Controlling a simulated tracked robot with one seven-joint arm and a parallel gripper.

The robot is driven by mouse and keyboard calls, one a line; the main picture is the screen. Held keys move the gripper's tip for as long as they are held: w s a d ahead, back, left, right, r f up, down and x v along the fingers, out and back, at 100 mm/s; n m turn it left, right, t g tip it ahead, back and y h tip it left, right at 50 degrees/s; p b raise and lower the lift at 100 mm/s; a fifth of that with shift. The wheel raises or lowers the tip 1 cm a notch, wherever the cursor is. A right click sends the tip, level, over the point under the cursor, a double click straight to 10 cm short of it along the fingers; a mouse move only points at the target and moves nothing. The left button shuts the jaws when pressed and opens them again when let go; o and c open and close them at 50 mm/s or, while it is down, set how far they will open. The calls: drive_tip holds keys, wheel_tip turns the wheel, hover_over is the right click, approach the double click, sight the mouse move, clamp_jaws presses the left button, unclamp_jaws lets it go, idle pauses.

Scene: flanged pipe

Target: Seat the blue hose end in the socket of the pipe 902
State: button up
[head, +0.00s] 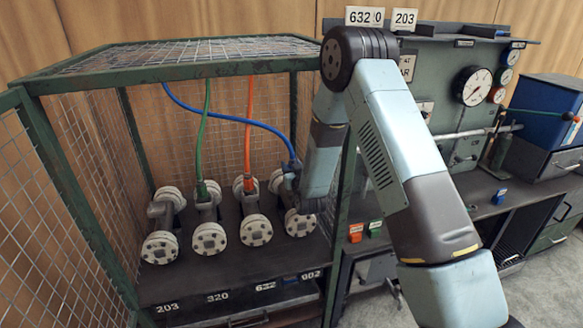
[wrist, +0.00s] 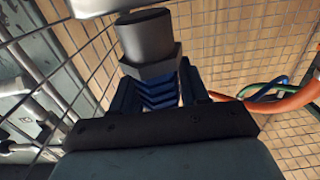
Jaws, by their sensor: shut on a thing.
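The blue hose (head: 235,118) runs from the upper left of the cage down to the rightmost flanged pipe (head: 302,222), above the label that reads like 902 (head: 311,274). My gripper (wrist: 157,88) is shut on the blue hose end (wrist: 158,92), whose ribbed blue part shows between the dark jaws in the wrist view. A grey hexagonal collar and cylinder (wrist: 147,42) stand just beyond the jaws, in line with the blue part. I cannot tell whether the end is inside the socket. In the head view my arm partly hides the rightmost pipe.
Other pipes stand left of it, one bare (head: 163,222), one with a green hose (head: 202,140) and one with an orange hose (head: 248,130). The green cage frame (head: 180,70) and mesh surround them. A gauge panel (head: 460,110) stands at the right.

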drive_tip(key=shift+f, duration=0.55)
